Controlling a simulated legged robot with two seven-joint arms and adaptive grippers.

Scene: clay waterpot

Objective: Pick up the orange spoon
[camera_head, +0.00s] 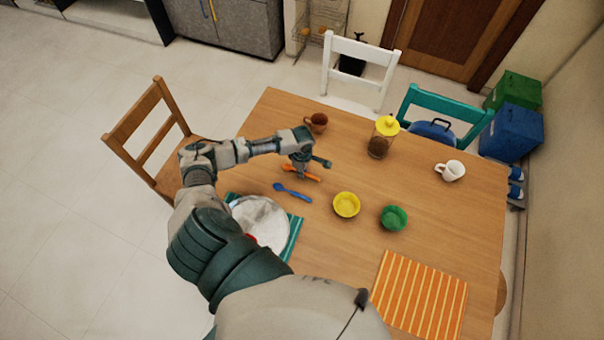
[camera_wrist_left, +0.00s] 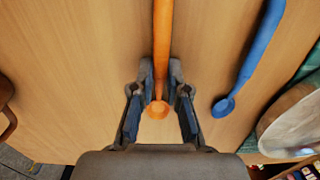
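The orange spoon (camera_head: 314,178) lies under my left gripper (camera_head: 301,170) on the wooden table, partly covered by it. In the left wrist view the spoon (camera_wrist_left: 161,40) runs straight up the picture, its small round end near the gripper body. The fingertips of my left gripper (camera_wrist_left: 161,75) sit close against both sides of its shaft, with a gap narrower than the spoon's round end. I cannot tell whether the spoon is clear of the tabletop. My right gripper is not in view.
A blue spoon (camera_head: 292,192) lies close by, beside a pale plate (camera_head: 262,222) on a teal mat. A yellow bowl (camera_head: 346,205), green bowl (camera_head: 394,218), brown cup (camera_head: 316,122), yellow-lidded jar (camera_head: 378,146) and white mug (camera_head: 450,170) stand around. An orange striped mat (camera_head: 420,296) lies nearer.

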